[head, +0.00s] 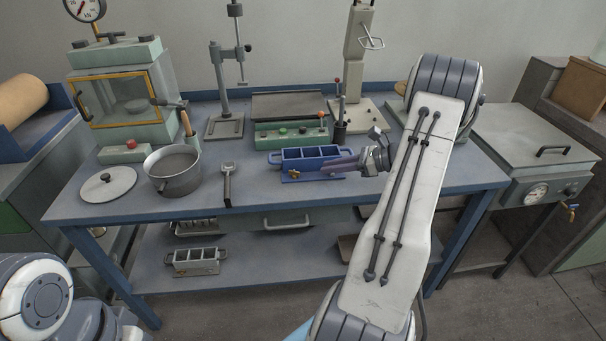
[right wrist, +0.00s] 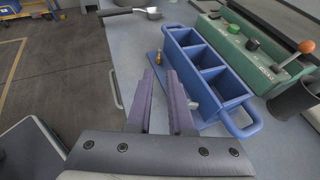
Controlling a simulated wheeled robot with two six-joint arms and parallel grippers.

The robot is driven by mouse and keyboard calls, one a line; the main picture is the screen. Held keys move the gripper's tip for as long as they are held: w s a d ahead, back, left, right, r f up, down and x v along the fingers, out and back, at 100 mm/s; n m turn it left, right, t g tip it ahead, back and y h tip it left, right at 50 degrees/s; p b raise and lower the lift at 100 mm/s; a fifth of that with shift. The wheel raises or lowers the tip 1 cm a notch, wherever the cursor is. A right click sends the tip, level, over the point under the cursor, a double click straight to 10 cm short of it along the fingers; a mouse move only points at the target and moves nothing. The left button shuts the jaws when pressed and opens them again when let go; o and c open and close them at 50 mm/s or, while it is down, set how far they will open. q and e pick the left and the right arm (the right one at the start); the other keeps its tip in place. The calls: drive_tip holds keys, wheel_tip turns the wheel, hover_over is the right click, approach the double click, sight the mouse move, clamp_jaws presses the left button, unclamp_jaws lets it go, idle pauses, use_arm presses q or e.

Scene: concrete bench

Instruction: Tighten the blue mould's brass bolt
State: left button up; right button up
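The blue mould (head: 310,154) is a three-compartment open box with end handles, standing on the bench; it also shows in the right wrist view (right wrist: 189,38). Its small brass bolt (head: 293,175) stands at the left end of its front side. In the right wrist view the brass bolt (right wrist: 158,57) shows just beyond my fingertips. My right gripper (head: 326,169) has purple fingers, parted and empty, in front of the mould's right part. In the right wrist view a gap shows between its fingertips (right wrist: 160,74). My left gripper is out of view.
A ladle-like scoop (head: 227,182), a pot (head: 173,170) and a round lid (head: 108,184) lie left of the mould. A green control box (head: 291,134) with a lever stands close behind it. A grey mould (head: 196,261) sits on the lower shelf.

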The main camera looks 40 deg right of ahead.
sight(297, 172)
drive_tip(key=x, duration=0.9)
drive_tip(key=shift+s, duration=0.15)
clamp_jaws()
